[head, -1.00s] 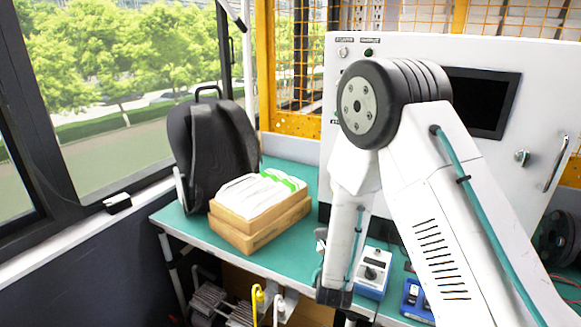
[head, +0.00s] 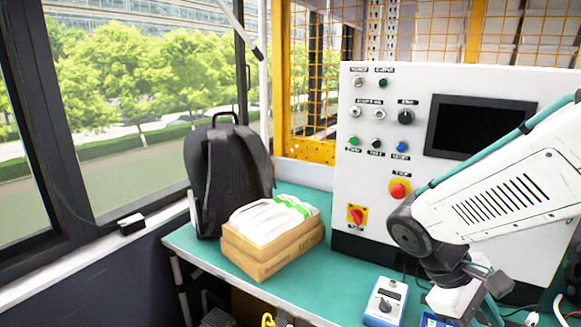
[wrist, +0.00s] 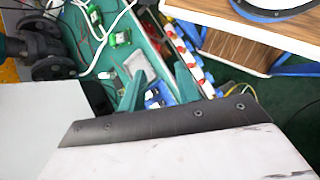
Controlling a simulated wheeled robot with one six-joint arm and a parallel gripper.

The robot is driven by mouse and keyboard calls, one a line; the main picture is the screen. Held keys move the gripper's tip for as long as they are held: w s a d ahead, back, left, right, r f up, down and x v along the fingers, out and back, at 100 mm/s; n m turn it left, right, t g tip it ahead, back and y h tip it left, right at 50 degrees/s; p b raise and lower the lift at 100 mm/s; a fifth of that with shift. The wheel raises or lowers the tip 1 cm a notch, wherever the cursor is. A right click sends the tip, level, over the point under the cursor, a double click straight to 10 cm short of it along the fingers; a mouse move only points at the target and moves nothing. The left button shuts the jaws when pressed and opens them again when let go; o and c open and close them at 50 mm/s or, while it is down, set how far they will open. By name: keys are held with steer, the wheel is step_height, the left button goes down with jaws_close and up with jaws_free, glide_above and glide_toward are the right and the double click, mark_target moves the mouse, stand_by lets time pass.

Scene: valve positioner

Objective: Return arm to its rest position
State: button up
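My arm (head: 500,195) reaches in from the right edge of the head view, bent at a dark joint low in front of the white control cabinet (head: 365,185). Its far end, with my gripper, folds back at the lower right, where the fingertips cannot be made out. In the wrist view, my gripper (wrist: 158,86) shows two teal fingers standing apart with nothing held between them. Beyond them lie a green bench and cables. A white and dark link of my own arm fills the lower part of that view.
A blue-and-white meter (head: 386,302) stands on the green bench (head: 325,277) close to my arm. A cardboard box (head: 270,257) with white bags and a black backpack (head: 233,180) stand further left. Dark flanged metal parts (wrist: 47,48) show in the wrist view. Some bench front is clear.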

steer(key=s+a+r+m+t+y, duration=0.5)
steer(key=a+r+y, duration=0.1)
steer(key=r, duration=0.2)
steer(key=shift+s+a+m+y, duration=0.3)
steer(key=shift+s+m, duration=0.1)
